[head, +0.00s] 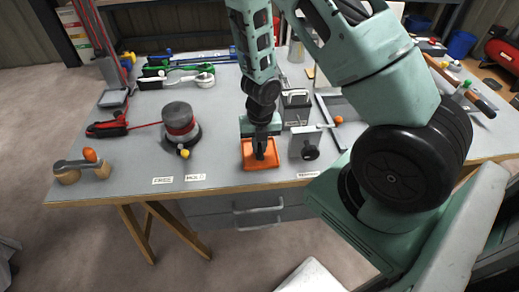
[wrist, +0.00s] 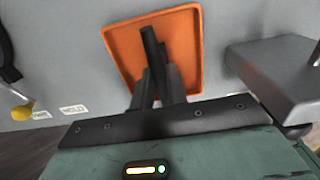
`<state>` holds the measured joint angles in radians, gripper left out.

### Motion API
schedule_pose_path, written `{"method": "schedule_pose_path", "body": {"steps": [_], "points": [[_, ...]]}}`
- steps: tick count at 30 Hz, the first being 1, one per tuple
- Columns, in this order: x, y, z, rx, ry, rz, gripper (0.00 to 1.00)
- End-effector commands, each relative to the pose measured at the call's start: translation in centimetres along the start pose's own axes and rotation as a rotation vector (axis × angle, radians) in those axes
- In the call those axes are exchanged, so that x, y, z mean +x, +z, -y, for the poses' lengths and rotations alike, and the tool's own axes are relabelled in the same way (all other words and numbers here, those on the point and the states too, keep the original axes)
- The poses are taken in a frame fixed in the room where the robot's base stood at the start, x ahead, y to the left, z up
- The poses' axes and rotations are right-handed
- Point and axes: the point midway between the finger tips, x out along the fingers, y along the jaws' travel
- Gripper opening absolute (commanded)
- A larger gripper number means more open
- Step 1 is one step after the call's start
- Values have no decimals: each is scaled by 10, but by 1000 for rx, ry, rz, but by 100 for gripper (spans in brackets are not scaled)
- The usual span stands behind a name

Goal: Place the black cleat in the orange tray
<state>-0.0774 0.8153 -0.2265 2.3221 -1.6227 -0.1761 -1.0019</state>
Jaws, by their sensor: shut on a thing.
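The orange tray (head: 247,160) lies on the grey bench near its front edge, and it fills the upper middle of the wrist view (wrist: 187,22). My gripper (head: 260,150) points down over the tray. In the wrist view its fingers (wrist: 158,85) are close together on the black cleat (wrist: 149,40), a dark narrow piece that extends past the fingertips over the tray. I cannot tell whether the cleat touches the tray floor. In the head view the cleat is hard to separate from the dark fingers.
A grey metal block with a black knob (head: 305,145) stands just right of the tray. A grey and red round device (head: 180,125) stands to the left. A wooden piece with an orange knob (head: 82,168) is at the far left. Bare bench lies between tray and device.

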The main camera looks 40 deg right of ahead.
Motion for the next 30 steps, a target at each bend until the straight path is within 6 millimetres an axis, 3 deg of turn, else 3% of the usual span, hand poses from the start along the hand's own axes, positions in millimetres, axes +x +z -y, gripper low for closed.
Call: {"method": "schedule_pose_path", "body": {"steps": [11,12,13,14,23,30], "points": [[5,0,0,0,1,1,0],[4,0,0,0,1,1,26],[3,0,0,0,1,1,34],[3,0,0,0,1,1,37],[2,0,0,0,1,1,37],[-29,1,0,-1,2,3,37]]}}
